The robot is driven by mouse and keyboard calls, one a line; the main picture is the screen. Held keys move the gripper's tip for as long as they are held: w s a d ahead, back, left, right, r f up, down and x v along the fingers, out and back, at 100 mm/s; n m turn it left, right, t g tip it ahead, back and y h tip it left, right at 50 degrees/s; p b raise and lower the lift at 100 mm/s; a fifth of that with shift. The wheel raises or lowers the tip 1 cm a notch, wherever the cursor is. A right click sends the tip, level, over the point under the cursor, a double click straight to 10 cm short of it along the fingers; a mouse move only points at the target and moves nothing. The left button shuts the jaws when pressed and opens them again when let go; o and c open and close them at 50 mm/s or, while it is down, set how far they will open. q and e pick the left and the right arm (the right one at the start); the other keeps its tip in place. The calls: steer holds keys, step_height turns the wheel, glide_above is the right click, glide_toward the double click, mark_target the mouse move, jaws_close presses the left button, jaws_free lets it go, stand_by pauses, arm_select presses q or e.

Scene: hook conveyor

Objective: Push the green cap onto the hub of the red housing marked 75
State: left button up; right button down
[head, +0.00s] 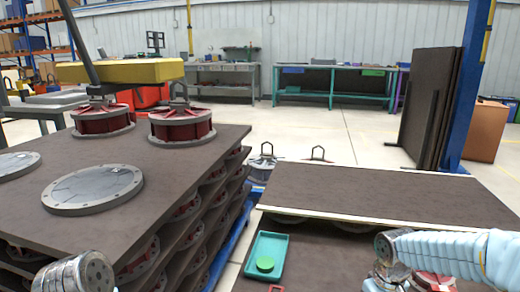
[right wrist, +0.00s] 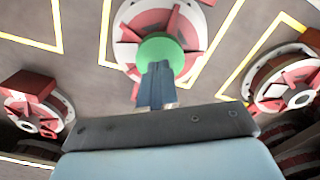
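In the right wrist view a green cap (right wrist: 162,56) sits over the middle of a red housing (right wrist: 186,22) with a pale round rim. The cap covers the hub, and I cannot tell whether it is fully seated. My right gripper (right wrist: 158,68) has its fingers close together, with the tips in front of the cap; whether they touch it is unclear. No number is readable on the housing. In the head view another green cap (head: 265,264) lies in a teal tray (head: 261,245). My left arm shows at the lower left, but its gripper is out of frame.
Other red housings lie at the left (right wrist: 38,110) and right (right wrist: 290,85) of the right wrist view, among yellow floor lines. In the head view a stacked dark pallet (head: 150,165) with housings stands left, and a dark raised panel (head: 370,193) lies ahead.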

steer(key=shift+f+b, duration=0.6)
steer(key=shift+f, duration=0.25)
step_height(320, 180, up, 7)
steer(key=p, duration=0.5)
steer(key=shift+p, duration=0.4)
